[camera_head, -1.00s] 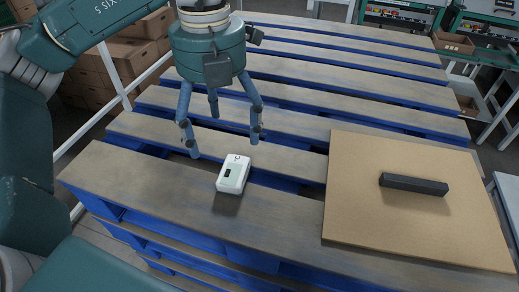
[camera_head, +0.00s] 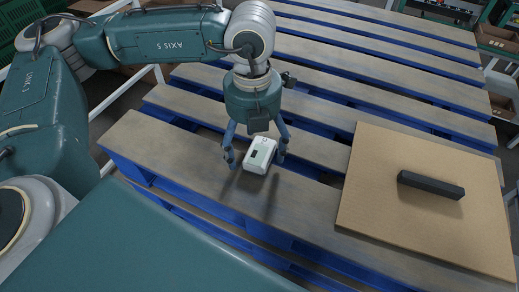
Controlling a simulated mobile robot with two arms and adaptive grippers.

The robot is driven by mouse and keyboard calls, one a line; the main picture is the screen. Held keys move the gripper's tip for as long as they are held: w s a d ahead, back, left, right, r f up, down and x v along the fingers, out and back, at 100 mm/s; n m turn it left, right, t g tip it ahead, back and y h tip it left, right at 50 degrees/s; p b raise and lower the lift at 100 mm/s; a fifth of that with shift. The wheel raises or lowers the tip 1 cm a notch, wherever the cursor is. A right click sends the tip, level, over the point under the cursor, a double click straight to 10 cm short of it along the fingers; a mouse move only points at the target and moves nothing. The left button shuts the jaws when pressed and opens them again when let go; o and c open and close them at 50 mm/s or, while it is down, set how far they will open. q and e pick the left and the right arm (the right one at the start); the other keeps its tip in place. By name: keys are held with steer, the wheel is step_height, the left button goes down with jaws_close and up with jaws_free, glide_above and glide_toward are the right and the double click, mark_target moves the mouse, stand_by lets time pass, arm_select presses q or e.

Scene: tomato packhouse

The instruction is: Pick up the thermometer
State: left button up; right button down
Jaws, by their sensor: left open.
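The thermometer appears to be the small white box-shaped device (camera_head: 260,156) with a dark display, lying on a wooden slat of the blue pallet (camera_head: 311,200) near its front edge. My left gripper (camera_head: 254,160) is open, pointing down over the device. One blue finger is on its left side and one on its right; the third finger is hidden. I cannot tell whether the fingers touch it. My right gripper is not in view.
A brown cardboard sheet (camera_head: 385,222) lies on the pallet to the right, with a dark bar (camera_head: 431,185) on it. Gaps run between the slats. The slats behind the gripper are clear. Cardboard boxes (camera_head: 498,40) stand at the far right.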

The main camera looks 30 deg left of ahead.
arm_select(q)
steer(key=c, duration=1.3)
steer(key=shift+c, duration=0.2)
